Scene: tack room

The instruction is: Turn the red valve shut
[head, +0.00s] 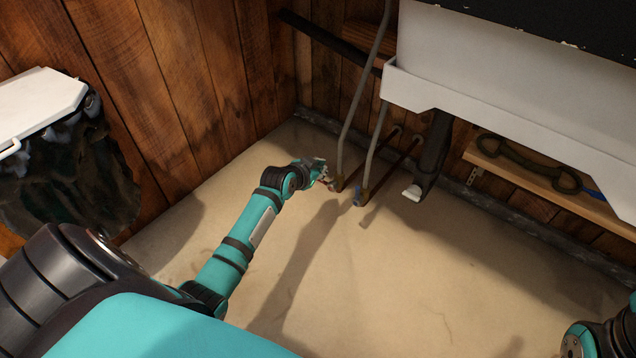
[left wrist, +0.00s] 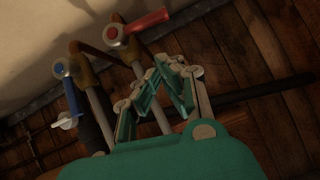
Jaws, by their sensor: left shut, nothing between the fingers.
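The red valve (left wrist: 146,20) has a lever handle that points right from its pale round hub in the left wrist view. It sits on a brownish fitting at the end of a grey pipe. In the head view only a small red bit (head: 329,184) shows by my left gripper (head: 321,174). My left gripper is shut and empty. In the left wrist view its fingertips (left wrist: 161,72) are beside the pipe, just short of the red handle, with a gap in the picture. I cannot tell the true distance. My right gripper is out of view.
A blue-handled valve (left wrist: 70,92) is on the parallel pipe; it also shows in the head view (head: 358,200). A white sink or trough (head: 480,85) overhangs at upper right. A wooden shelf (head: 510,171) is at right. The floor (head: 400,280) in front is clear.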

